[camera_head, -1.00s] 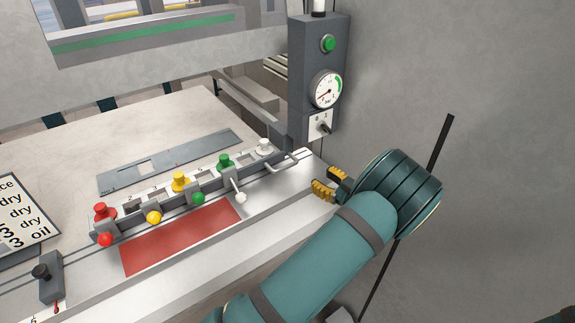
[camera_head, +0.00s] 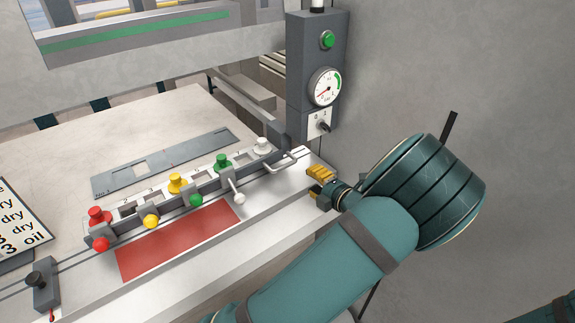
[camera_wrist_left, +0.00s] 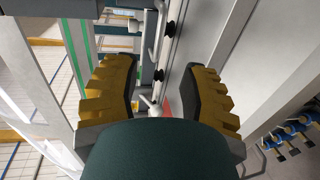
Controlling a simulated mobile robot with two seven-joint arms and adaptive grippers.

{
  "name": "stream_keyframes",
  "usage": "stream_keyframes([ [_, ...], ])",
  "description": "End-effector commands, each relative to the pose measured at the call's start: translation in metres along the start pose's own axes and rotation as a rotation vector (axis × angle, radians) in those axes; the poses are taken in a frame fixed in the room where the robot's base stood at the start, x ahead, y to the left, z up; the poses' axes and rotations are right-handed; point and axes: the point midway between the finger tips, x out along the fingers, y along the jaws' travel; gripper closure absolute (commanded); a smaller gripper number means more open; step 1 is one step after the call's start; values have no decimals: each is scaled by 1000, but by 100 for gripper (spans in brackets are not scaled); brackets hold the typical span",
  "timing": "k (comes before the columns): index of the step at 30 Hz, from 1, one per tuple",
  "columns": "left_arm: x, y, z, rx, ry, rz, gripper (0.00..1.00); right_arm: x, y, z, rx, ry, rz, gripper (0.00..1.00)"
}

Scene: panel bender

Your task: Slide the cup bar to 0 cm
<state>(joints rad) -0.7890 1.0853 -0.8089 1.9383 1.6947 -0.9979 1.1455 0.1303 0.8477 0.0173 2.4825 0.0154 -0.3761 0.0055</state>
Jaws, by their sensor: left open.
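The cup bar (camera_head: 205,187) is a grey bar along the machine's front ledge, with red, yellow, green and white knobs along it. A metal loop handle (camera_head: 282,161) is at its right end. My left gripper (camera_head: 318,184) has yellow ribbed fingers and is open and empty, just right of and below the handle, apart from it. In the left wrist view the two fingers stand wide apart (camera_wrist_left: 158,75), with thin rods and black knobs seen between and beyond them. My right gripper is not in view.
A grey post (camera_head: 318,60) with a green button, gauge and switch stands behind the handle. A red panel (camera_head: 180,240) lies in front of the bar. A black-knobbed block (camera_head: 42,285) sits at the ledge's left. A sign (camera_head: 18,222) is at the left edge.

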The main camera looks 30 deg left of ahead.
Motion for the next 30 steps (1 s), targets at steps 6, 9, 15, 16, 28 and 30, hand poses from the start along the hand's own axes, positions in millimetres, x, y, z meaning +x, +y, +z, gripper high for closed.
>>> stream_keyframes([
  [6,41,0,-1,3,4,1,57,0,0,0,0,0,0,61],
  [9,60,-1,-1,3,3,1,57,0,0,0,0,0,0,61],
  [15,97,0,-1,3,3,2,57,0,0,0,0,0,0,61],
  [16,101,0,-1,3,2,2,57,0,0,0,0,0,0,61],
  [28,126,0,0,2,0,0,57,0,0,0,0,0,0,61],
  [30,126,0,0,3,0,0,57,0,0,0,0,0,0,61],
])
